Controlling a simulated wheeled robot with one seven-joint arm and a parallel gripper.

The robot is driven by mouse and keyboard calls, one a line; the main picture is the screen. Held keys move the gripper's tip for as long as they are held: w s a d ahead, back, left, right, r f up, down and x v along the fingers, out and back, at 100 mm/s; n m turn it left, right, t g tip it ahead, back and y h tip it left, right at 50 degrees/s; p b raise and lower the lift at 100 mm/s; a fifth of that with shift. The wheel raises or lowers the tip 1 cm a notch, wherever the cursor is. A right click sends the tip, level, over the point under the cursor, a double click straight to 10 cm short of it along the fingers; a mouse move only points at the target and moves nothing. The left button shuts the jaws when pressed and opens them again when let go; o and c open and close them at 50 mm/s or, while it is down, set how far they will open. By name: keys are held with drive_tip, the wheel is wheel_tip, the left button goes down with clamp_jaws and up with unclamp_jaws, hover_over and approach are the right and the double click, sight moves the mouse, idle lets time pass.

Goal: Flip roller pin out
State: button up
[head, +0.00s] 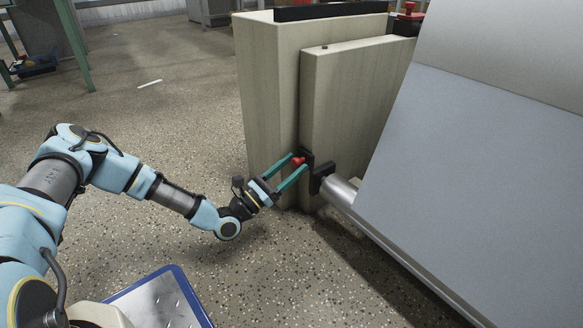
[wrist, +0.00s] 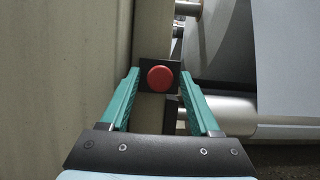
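The roller pin shows as a red round knob (head: 298,161) on a black bracket at the lower side of the beige machine housing. In the wrist view the red knob (wrist: 160,77) faces the camera on its black plate (wrist: 147,70). My gripper (head: 299,167) reaches toward it from the left, with its teal fingers apart. In the wrist view my gripper (wrist: 160,80) is open, with one finger on each side of the knob. Gaps show between the knob and both fingers there. I cannot tell how deep the knob sits between the fingertips.
The beige housing (head: 345,105) stands close beside my gripper. A metal roller (head: 342,192) with a black end block (head: 321,178) lies just right of the knob. A large grey sheet (head: 470,190) fills the right side. The speckled floor (head: 170,120) at left is mostly clear.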

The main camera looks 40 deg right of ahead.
clamp_jaws()
idle(1.2)
